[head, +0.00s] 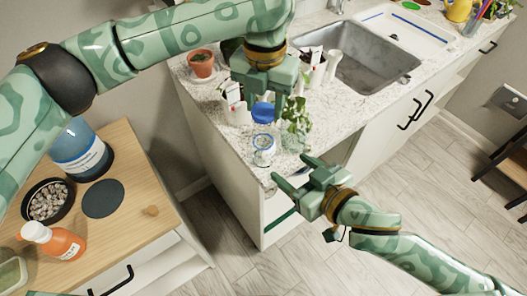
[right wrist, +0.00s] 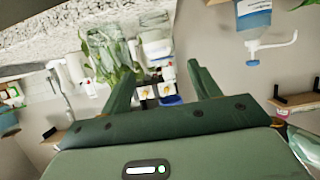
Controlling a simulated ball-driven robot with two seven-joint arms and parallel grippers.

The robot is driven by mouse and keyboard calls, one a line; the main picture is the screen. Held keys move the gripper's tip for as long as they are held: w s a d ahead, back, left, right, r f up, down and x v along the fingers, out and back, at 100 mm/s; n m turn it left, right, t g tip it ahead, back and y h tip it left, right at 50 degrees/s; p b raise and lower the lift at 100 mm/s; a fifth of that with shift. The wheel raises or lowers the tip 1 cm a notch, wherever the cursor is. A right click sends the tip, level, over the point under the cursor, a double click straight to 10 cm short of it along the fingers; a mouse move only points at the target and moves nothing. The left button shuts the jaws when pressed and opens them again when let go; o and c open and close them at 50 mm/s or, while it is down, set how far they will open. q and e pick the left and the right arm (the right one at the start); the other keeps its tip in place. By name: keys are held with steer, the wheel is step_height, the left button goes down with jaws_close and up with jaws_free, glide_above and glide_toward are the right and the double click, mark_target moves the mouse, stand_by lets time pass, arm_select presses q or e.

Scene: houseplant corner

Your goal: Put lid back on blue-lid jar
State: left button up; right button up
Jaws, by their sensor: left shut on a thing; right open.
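The blue lid (head: 263,112) is between the fingers of my left gripper (head: 265,100), which is shut on it above the counter. A clear jar (head: 264,147) stands upright near the counter's front corner, just below the lid in the head view; whether the two touch, I cannot tell. My right gripper (head: 290,168) is open and empty, with its fingers pointing toward the jar, just off the counter edge. In the right wrist view my right gripper (right wrist: 160,75) also shows open, with a blue patch (right wrist: 170,100) between its fingers that may be the lid.
A leafy cutting in glass (head: 297,125) stands right beside the jar. A terracotta pot (head: 201,64) and white packets (head: 236,103) are behind. The sink (head: 360,55) lies to the right. A wooden cabinet (head: 150,210) at left holds a blue jug, pebbles and an orange bottle (head: 60,242).

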mark_target(270, 152)
steer(key=x, duration=1.2)
steer(key=c, duration=1.1)
arm_select(q)
steer(key=shift+f, duration=2.5)
arm_select(e)
steer(key=shift+c, duration=0.2)
arm_select(q)
steer(key=shift+f, duration=0.9)
steer(key=shift+f, duration=0.5)
